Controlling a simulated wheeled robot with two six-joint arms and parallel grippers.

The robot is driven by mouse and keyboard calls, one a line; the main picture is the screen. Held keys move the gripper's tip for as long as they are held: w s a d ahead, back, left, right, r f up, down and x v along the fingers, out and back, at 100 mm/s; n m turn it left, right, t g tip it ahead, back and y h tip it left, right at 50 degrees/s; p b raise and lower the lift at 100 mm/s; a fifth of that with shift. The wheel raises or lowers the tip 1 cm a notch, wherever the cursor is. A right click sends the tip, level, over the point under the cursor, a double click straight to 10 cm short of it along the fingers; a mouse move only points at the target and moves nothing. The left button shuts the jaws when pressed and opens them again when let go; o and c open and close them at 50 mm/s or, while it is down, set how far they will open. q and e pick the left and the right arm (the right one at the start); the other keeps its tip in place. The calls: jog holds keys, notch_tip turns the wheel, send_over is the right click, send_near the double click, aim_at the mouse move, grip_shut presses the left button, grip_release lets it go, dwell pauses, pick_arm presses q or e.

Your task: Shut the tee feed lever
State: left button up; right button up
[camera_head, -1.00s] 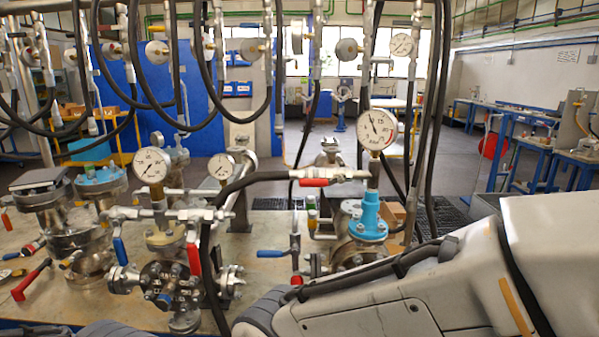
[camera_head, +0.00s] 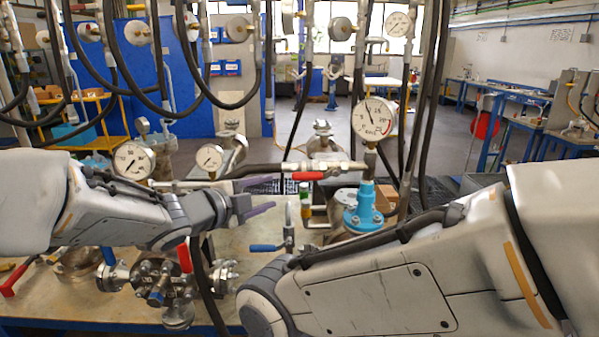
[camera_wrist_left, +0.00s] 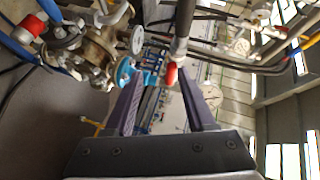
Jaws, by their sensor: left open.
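Several levers show and no label tells which is the tee feed lever. A red lever (camera_head: 308,176) lies along the horizontal pipe right of my left gripper (camera_head: 265,196). My left gripper is open and empty, its purple fingers pointing right, apart from that lever in the picture. In the left wrist view a red-tipped part (camera_wrist_left: 171,75) shows between the open fingers, beyond them; I cannot tell if it is the same lever. A second red lever (camera_head: 184,258) stands upright on the front flanged vessel (camera_head: 155,283). A blue lever (camera_head: 266,248) sits below my left gripper. My right gripper is out of view.
A blue-capped fitting (camera_head: 364,212) and a large pressure gauge (camera_head: 374,118) stand right of the red pipe lever. Two smaller gauges (camera_head: 133,160) (camera_head: 210,158) rise behind my left arm. Black hoses hang overhead. My right arm covers the front right.

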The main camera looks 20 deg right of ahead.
aim_at(302, 177)
pick_arm(q)
jog(key=w+d+m+h+p, duration=0.1)
jog(key=d, duration=0.2)
jog(key=w+d+m+g+p, duration=0.1)
jog(key=d, duration=0.2)
jog(key=w+d+m+g+h+p, duration=0.1)
jog(key=w+d+m, duration=0.1)
jog(key=d, duration=0.2)
jog(key=shift+r+h, duration=0.2)
jog(key=shift+h, duration=0.1)
jog(key=shift+w+d+f+p, duration=0.15)
jog(key=shift+w+d+p, duration=0.15)
jog(key=shift+d, duration=0.2)
grip_shut()
dwell(0.7)
